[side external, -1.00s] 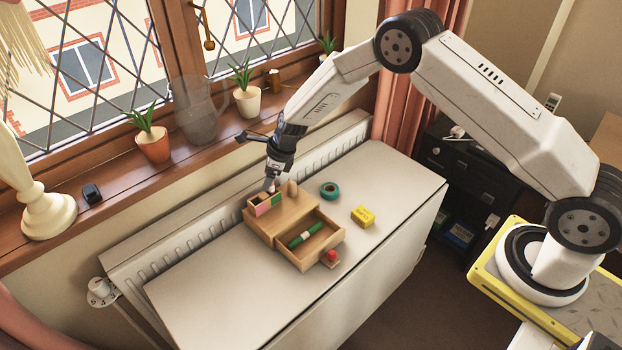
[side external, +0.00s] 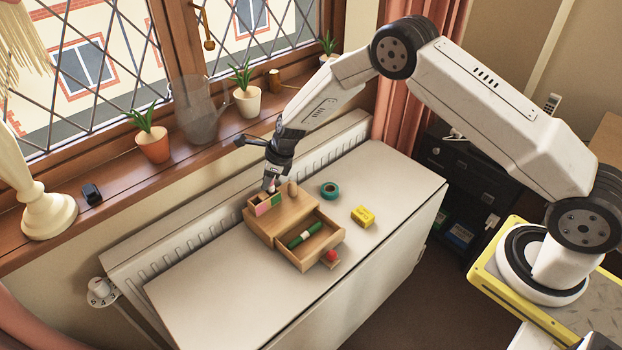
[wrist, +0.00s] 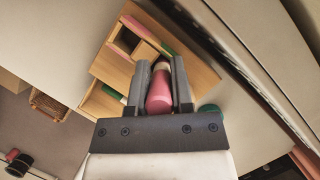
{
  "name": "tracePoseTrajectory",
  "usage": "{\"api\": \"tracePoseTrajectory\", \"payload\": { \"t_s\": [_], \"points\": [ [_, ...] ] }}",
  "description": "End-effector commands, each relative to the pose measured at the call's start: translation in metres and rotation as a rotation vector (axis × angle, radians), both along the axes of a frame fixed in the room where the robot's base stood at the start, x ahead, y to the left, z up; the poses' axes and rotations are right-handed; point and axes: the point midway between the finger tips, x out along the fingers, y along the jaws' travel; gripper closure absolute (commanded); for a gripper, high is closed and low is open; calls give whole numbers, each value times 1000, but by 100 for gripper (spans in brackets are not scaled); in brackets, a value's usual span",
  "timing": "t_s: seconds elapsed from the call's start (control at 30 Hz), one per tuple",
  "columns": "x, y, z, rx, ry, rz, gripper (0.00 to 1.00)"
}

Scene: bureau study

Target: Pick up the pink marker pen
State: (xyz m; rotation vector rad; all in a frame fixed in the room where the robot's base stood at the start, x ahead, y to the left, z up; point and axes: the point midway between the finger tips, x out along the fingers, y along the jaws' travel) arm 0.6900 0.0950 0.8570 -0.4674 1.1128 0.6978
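The pink marker pen (wrist: 159,95) stands lengthwise between the two fingers of my gripper (wrist: 159,78) in the wrist view, with a pale part beyond its pink end. Both fingers lie close against its sides, so my gripper looks shut on it. In the side view my gripper (side external: 272,181) points down over the back left of a wooden desk organizer (side external: 288,218), and only a small bit of pink shows at the fingers. The marker's lower end is hidden, so I cannot tell whether it is clear of the compartment.
The organizer has pink and green labels and an open drawer holding a green marker (side external: 301,238). A teal tape roll (side external: 329,190), a yellow box (side external: 362,216) and a red-topped item (side external: 332,256) are nearby. Potted plants (side external: 153,144) and a glass jug (side external: 197,112) line the windowsill.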

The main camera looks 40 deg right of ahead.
Motion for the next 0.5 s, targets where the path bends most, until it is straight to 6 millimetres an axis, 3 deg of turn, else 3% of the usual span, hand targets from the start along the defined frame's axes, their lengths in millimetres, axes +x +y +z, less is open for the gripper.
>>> {"api": "tracePoseTrajectory", "payload": {
  "t_s": [0.5],
  "points": [
    [1, 0, 8, 1, -2, 1, 100]
  ]
}}
